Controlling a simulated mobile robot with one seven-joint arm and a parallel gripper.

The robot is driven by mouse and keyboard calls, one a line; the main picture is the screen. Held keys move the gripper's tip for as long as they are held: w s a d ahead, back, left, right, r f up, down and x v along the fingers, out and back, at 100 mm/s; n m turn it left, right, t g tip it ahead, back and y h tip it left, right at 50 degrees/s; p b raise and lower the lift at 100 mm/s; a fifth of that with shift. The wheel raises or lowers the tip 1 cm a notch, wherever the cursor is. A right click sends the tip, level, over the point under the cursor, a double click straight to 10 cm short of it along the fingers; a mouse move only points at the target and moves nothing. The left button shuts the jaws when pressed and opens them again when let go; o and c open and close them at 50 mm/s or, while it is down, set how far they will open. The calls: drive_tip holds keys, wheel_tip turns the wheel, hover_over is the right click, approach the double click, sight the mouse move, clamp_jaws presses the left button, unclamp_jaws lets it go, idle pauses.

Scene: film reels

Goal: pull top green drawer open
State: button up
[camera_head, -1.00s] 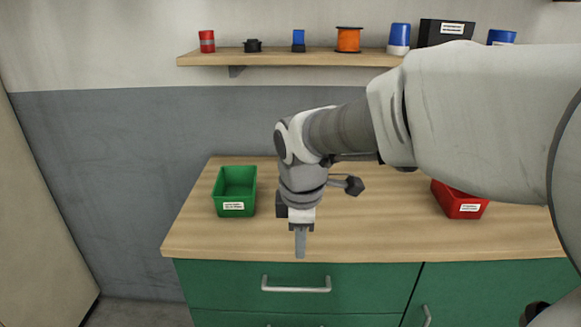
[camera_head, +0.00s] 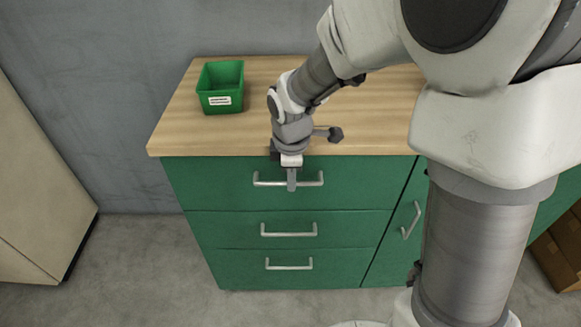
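The top green drawer (camera_head: 222,192) is flush with the cabinet front, just under the wooden worktop. Its silver bar handle (camera_head: 312,183) runs horizontally. My gripper (camera_head: 291,181) points down at the middle of this handle, and its fingers overlap the bar in the picture. The fingers line up one behind the other from this view, so their gap is hidden. I cannot tell whether they touch or hold the bar.
Two more green drawers with silver handles, the middle one (camera_head: 218,229) and the lower one (camera_head: 232,269), are below. A cabinet door (camera_head: 393,232) is to their right. A green bin (camera_head: 220,88) stands on the worktop (camera_head: 178,120). Bare floor (camera_head: 140,270) lies at left.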

clamp_jaws()
idle(1.5)
